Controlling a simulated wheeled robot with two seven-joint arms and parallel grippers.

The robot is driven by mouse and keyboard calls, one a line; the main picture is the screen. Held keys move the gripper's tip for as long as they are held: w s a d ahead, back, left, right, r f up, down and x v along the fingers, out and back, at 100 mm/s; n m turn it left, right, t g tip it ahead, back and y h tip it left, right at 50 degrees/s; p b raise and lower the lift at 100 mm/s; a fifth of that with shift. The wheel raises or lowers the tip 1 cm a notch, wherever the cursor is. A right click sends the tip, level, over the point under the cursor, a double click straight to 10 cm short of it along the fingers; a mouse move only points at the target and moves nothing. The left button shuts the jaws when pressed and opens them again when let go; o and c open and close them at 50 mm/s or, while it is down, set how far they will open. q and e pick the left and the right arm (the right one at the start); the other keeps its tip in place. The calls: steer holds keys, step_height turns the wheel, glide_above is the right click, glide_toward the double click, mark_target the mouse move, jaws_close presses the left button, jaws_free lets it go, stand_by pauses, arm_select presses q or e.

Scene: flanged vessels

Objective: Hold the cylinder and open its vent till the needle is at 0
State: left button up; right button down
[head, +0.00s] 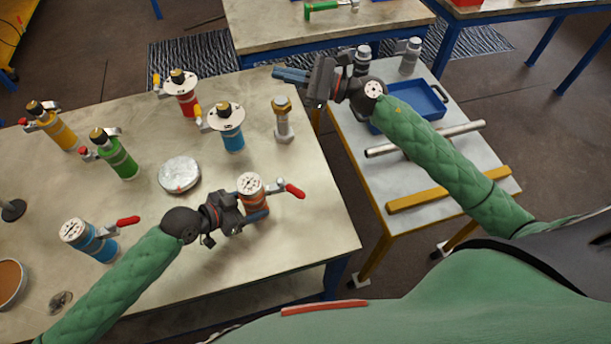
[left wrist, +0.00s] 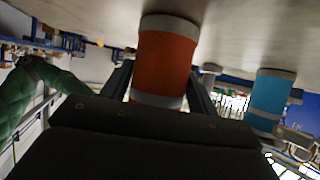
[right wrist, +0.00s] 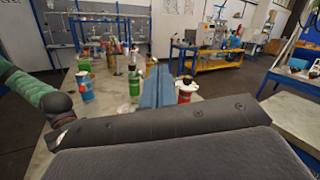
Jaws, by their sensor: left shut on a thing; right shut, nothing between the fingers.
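An orange cylinder (head: 254,203) stands upright near the front right of the left table. It has a white gauge face on top and a red-handled vent lever (head: 293,190) sticking out to the right. The needle is too small to read. My left gripper (head: 254,214) is shut around the cylinder's body; the orange body also fills the gap between the fingers in the left wrist view (left wrist: 163,62). My right gripper (head: 280,75) is shut and empty, raised beyond the right end of the table, away from the cylinder. Its blue fingers show together in the right wrist view (right wrist: 158,86).
Blue (head: 88,240), green (head: 119,158), yellow (head: 54,130), red (head: 184,100) and another blue cylinder (head: 232,135) stand on the table. A round silver disc (head: 180,174) and a bolt-like metal post (head: 283,122) are nearby. A cart (head: 350,126) on the right holds a blue tray (head: 437,104) and bars.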

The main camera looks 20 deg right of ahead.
steer(key=w+d+f+g+h, duration=0.1)
steer(key=w+d+f+g, duration=0.15)
steer(key=w+g, duration=0.2)
steer(key=m+g+h, duration=0.5)
steer(key=m+g, duration=0.3)
steer(key=g, duration=0.6)
glide_toward(291, 189)
steer(key=shift+t, duration=0.25)
steer(key=s+a+f, duration=0.1)
steer(key=s, duration=0.1)
steer(key=s+a+f, duration=0.1)
steer(key=s+a, duration=0.1)
steer(key=shift+a+f, duration=0.15)
steer(key=shift+f, duration=0.1)
